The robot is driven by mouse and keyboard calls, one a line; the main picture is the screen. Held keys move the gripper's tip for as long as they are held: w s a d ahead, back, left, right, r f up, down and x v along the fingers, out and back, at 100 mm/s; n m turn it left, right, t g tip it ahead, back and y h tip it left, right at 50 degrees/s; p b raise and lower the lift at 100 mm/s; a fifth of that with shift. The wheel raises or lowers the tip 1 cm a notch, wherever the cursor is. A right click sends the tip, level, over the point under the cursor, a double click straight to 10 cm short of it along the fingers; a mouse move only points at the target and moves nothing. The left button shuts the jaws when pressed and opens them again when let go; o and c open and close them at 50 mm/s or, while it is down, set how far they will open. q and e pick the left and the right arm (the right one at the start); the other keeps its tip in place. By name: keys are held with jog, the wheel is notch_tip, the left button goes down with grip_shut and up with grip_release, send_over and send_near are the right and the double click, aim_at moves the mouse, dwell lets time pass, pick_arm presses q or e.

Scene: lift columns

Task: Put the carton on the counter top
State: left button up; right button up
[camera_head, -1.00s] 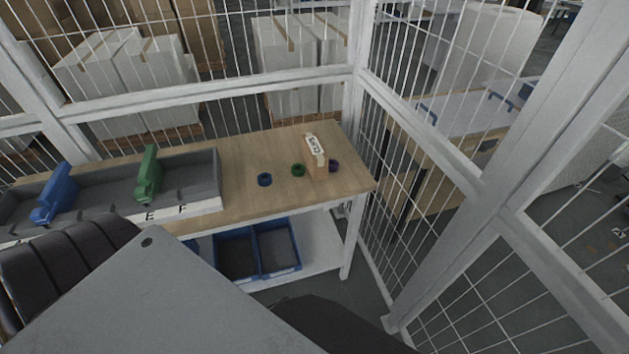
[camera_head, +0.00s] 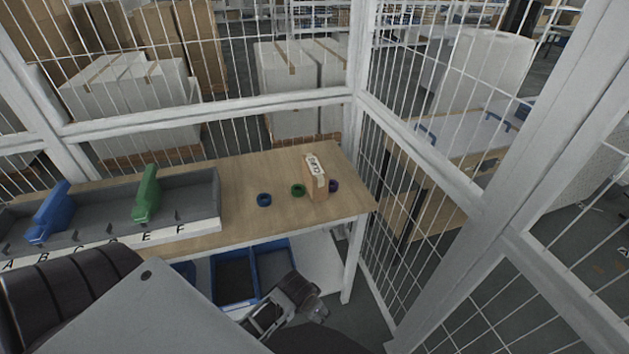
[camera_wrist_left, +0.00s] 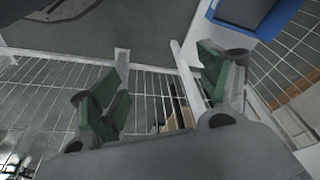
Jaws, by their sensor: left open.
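My left gripper (camera_head: 300,298) shows low at the bottom of the head view, in front of the lower shelf and well apart from the carton. In the left wrist view the gripper (camera_wrist_left: 165,80) has its green-padded fingers spread wide, with nothing between them. My right gripper is not in view.
A blue ring (camera_head: 264,200) lies left of the carton. A grey lettered tray (camera_head: 190,215) with blue and green items fills the counter's left side. Blue bins (camera_head: 251,270) sit on the shelf below. A white mesh fence (camera_head: 210,109) closes off the back and right.

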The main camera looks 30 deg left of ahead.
pick_arm(q)
notch_tip(320, 180, up, 9)
jog(key=w+a+n+t+y, duration=0.1)
jog(key=w+a+n+y, duration=0.1)
jog(key=a, duration=0.1)
jog(key=w+a+r+n+t+y, duration=0.3)
jog(key=w+a+r+n+y, duration=0.35)
jog(key=w, duration=0.35)
jog(key=w+d+r+n+t+y, duration=0.2)
jog(key=w+r+n+t+y, duration=0.1)
jog(key=w+r, duration=0.6)
jog(key=shift+w+r+t+y, duration=0.35)
jog(key=shift+r+t+y, duration=0.2)
jog(key=shift+t+y, duration=0.5)
